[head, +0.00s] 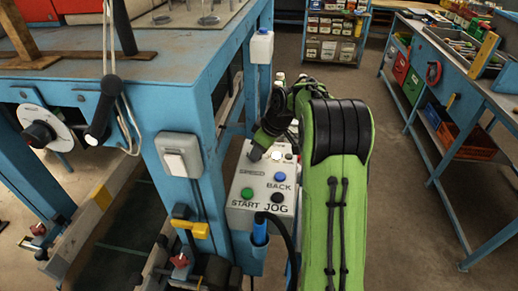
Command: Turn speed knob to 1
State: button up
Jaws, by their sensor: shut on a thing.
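The grey control box (238,205) is fixed to the blue machine frame in the middle of the head view. It has a green START button (246,194), a blue BACK button (280,177) and a black JOG button (277,197). My gripper (257,153) is at the upper left of the box face, shut on what seems to be the speed knob. The gripper hides that knob, so its setting cannot be read. A small dark label (251,172) is just below. Pale round parts (277,155) show right of the fingers.
A white dial with a dark knob (38,134) and a black handle (103,110) are on the machine at left. A grey switch box (180,160) is on the near leg.

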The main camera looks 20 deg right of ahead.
dwell(0.3)
jog(key=o, duration=1)
jog(key=p+v, duration=0.4)
jog(key=v, duration=1.1)
jog(key=shift+s+r, duration=0.15)
jog(key=shift+r, duration=0.25)
